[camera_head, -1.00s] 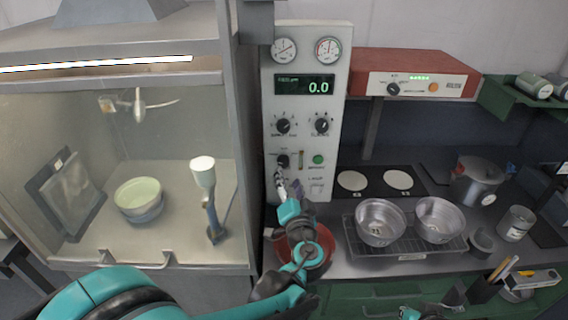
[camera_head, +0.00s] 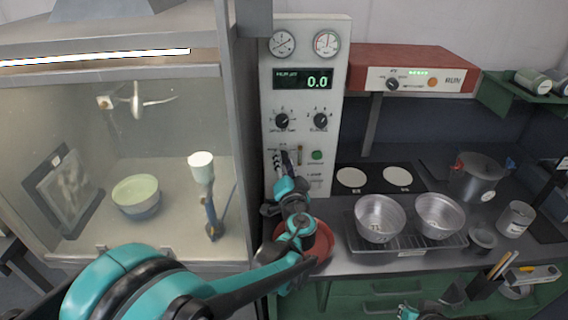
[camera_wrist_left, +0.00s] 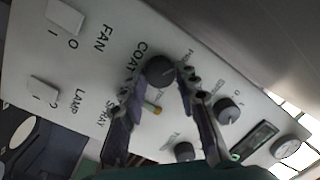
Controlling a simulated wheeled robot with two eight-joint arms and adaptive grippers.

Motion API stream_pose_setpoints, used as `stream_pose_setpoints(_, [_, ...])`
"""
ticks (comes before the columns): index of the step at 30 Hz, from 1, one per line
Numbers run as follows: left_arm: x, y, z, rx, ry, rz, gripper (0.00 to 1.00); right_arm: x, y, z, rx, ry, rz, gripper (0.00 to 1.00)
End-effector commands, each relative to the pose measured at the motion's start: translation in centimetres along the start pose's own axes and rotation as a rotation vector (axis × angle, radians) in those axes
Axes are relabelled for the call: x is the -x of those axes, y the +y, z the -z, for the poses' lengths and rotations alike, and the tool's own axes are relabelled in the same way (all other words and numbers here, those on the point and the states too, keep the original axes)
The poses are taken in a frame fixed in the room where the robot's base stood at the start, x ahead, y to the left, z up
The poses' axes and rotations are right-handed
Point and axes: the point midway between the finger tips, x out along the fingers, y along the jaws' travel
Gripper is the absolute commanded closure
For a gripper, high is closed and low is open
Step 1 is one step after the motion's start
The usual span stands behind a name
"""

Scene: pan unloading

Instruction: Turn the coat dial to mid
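The coat dial (camera_wrist_left: 160,70) is a round black knob beside the printed word COAT on the pale control panel (camera_wrist_left: 75,50). My left gripper (camera_wrist_left: 163,78) has its two fingers spread, one on each side of the dial, with a narrow gap at the tips; I cannot tell if they touch it. The dial's pointer position is not clear. In the head view my left gripper (camera_head: 283,160) is at the lower left of the panel and mostly covers the dial. Part of my right arm shows at the bottom edge, with its gripper (camera_head: 453,294) too unclear to read.
Two other black knobs (camera_head: 282,121) (camera_head: 320,121) sit above, under a display (camera_head: 303,79) reading 0.0. A green button (camera_head: 317,155) is right of the gripper. A red bowl (camera_head: 322,240) stands below my wrist. Metal bowls (camera_head: 380,214) are on a rack at right.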

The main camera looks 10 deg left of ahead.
Motion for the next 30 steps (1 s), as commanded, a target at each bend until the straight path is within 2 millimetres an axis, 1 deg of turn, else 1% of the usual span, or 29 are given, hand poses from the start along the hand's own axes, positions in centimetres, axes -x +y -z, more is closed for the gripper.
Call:
stream_pose_setpoints(8, [0.0, 0.1, 0.0, -0.025, 0.003, 0.001, 0.98, -0.1, 0.0, -0.1, 0.0, 0.0, 0.0, 1.0])
stream_pose_setpoints(14, [0.0, 0.1, -0.1, -0.117, 0.011, 0.009, 0.98, -0.3, 0.0, -0.2, 0.0, 0.0, 0.0, 1.0])
stream_pose_setpoints(20, [0.0, 0.2, -0.2, -0.276, 0.025, 0.024, 0.98, -0.7, 0.0, -0.5, 0.0, 0.0, 0.0, 1.0])
stream_pose_setpoints(30, [0.0, 0.3, -0.3, -0.596, 0.053, 0.051, 0.98, -1.3, 0.0, -0.9, 0.0, 0.0, 0.0, 1.0])
